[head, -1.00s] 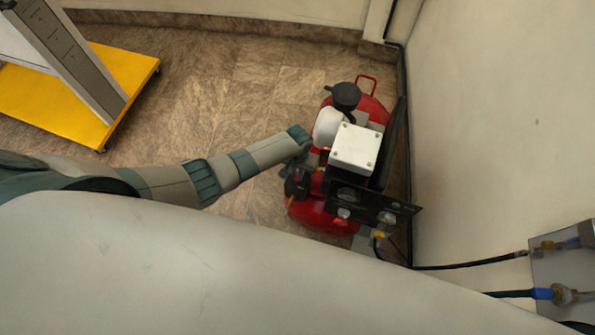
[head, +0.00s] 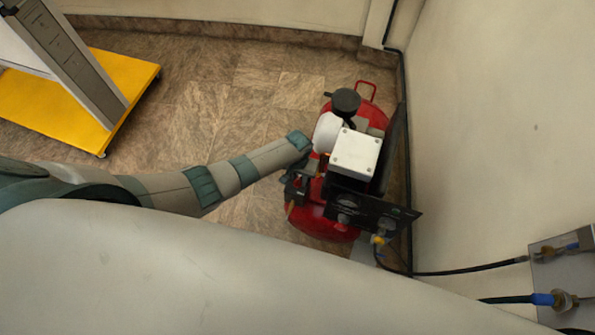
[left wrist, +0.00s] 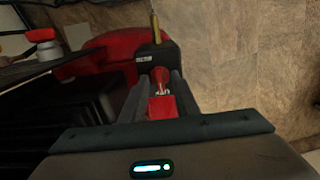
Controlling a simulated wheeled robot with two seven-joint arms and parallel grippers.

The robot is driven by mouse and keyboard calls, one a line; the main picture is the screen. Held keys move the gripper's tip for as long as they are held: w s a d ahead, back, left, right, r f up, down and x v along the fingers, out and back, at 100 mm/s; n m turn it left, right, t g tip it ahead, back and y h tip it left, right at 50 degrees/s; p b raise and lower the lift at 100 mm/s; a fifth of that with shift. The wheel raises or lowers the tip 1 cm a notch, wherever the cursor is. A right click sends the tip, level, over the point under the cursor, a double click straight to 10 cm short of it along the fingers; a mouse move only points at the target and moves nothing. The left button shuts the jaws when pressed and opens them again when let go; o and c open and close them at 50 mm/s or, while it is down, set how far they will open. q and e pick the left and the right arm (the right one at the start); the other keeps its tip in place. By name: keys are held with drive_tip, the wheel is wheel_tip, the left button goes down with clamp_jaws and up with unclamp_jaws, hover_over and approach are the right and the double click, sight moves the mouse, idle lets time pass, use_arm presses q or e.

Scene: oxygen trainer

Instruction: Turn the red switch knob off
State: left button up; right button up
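The red switch knob (left wrist: 162,107) shows in the left wrist view, on a black switch box (left wrist: 151,62) of the red compressor. My left gripper (left wrist: 161,88) has one finger on each side of the knob, close against it, and looks shut on it. In the head view my left gripper (head: 300,168) reaches in from the left to the compressor's near left side, by the dark switch box (head: 296,188). The knob itself is hidden or too small there. My right gripper is not in view.
The red compressor (head: 318,222) stands beside the right wall, with a white box (head: 355,153) on top and a dark gauge panel (head: 385,211) in front. Hoses run to a wall panel (head: 560,270) at right. A yellow-based stand (head: 60,108) is at left. The tiled floor between is clear.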

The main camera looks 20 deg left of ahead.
sight(297, 181)
use_arm(q)
drive_tip(key=shift+r, duration=0.1)
drive_tip(key=shift+r, duration=0.95)
wheel_tip(297, 181, up, 15)
drive_tip(key=b, duration=0.1)
drive_tip(key=shift+b, duration=0.35)
drive_tip(key=shift+s, duration=0.1)
